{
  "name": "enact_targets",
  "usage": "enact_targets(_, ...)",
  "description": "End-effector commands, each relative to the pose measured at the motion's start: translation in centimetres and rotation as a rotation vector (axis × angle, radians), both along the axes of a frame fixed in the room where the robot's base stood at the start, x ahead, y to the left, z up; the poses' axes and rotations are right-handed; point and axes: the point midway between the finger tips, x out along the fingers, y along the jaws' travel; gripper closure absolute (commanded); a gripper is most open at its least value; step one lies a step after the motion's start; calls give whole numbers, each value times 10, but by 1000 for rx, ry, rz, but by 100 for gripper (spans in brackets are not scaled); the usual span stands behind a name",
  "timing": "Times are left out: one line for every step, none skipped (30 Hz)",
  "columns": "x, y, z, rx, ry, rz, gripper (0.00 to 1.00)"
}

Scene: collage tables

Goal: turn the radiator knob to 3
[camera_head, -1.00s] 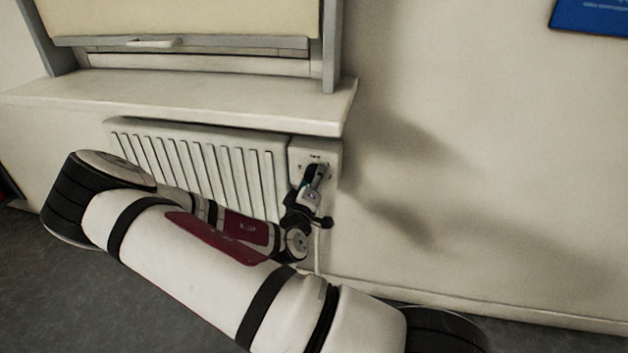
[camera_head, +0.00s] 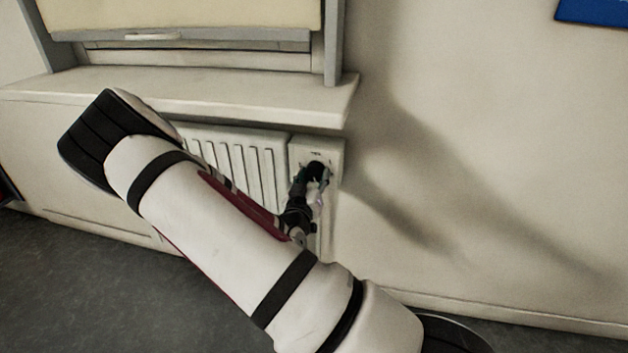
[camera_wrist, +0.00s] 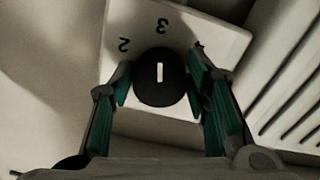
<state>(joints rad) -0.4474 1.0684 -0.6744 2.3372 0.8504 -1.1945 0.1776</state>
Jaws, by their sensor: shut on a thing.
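The radiator knob (camera_wrist: 160,92) is round and black with a short white mark (camera_wrist: 160,72) on its face. It sits on a white plate (camera_wrist: 180,30) with the numerals 2 (camera_wrist: 124,45) and 3 (camera_wrist: 162,26), both upside down in the wrist view. The white mark lies in line with the 3. My gripper (camera_wrist: 158,88) is shut on the knob, one teal-padded finger on each side. In the head view the knob (camera_head: 317,168) shows dark at the plate's upper part, and my gripper (camera_head: 315,178) reaches it from below.
The ribbed white radiator (camera_head: 240,165) stands just left of the knob, partly hidden by my arm. The window sill (camera_head: 200,98) overhangs above. The wall (camera_head: 480,150) to the right is clear.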

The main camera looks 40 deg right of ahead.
Motion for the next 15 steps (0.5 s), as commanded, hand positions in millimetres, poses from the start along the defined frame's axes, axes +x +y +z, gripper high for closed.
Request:
enact_targets(1, 2, -1, 8, -8, 4, 85)
enact_targets(1, 2, -1, 11, -13, 4, 85)
enact_targets(1, 2, -1, 16, -18, 4, 85)
enact_targets(1, 2, -1, 19, -21, 4, 85)
enact_targets(1, 2, -1, 20, -22, 4, 85)
enact_targets(1, 2, -1, 22, -25, 4, 85)
enact_targets(1, 2, -1, 23, -26, 4, 85)
enact_targets(1, 2, -1, 24, -27, 4, 85)
enact_targets(1, 2, -1, 24, -27, 4, 85)
enact_targets(1, 2, -1, 24, -28, 4, 85)
enact_targets(1, 2, -1, 24, -28, 4, 85)
enact_targets(1, 2, -1, 24, -28, 4, 85)
enact_targets(1, 2, -1, 24, -27, 4, 85)
enact_targets(1, 2, -1, 24, -27, 4, 85)
enact_targets(1, 2, -1, 24, -27, 4, 85)
